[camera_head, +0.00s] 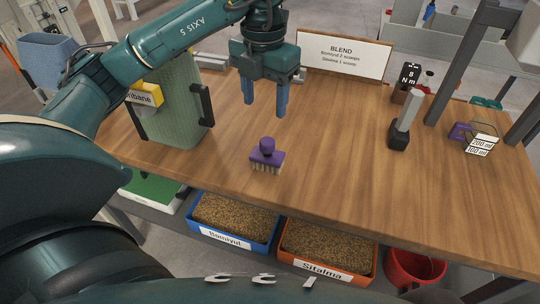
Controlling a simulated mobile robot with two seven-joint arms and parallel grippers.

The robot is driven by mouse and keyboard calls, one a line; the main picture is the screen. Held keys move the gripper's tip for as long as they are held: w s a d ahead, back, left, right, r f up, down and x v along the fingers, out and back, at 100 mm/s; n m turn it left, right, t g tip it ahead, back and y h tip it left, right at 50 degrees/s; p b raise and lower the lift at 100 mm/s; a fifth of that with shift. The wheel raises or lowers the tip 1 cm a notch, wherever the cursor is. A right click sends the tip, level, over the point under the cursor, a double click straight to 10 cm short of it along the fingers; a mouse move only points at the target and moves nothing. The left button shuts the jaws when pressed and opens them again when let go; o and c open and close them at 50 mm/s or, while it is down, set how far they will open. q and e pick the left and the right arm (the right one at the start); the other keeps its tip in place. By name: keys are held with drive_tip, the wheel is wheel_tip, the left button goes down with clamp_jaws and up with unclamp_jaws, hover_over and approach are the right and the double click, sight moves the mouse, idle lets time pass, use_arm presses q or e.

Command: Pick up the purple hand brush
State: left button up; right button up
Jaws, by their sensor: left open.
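The purple hand brush (267,156) stands on the wooden table near its front edge, bristles down and its rounded knob up. My left gripper (267,103) is above the table, behind and higher than the brush in the picture. Its two blue fingers point down and are apart, with nothing between them. The gripper does not touch the brush. My right gripper is not in the camera_head view.
A green ribbed container (176,100) with dark handles stands left of the brush. A BLEND sign (343,53), a grey-and-black upright tool (405,120) and a measuring cup (481,140) are on the wooden table (335,165). Bins labelled Bomiyul (222,239) and Sitalma (322,270) sit below.

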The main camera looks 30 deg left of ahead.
sight(267, 140)
use_arm(q)
wheel_tip(267, 140, down, 6)
drive_tip(key=shift+f, duration=0.25)
drive_tip(key=shift+w+d+f, duration=0.1)
drive_tip(key=shift+f, duration=1.25)
drive_tip(key=shift+w+f, duration=0.1)
drive_tip(key=shift+f, duration=1.25)
drive_tip(key=shift+c, duration=0.3)
drive_tip(key=c, duration=1.1)
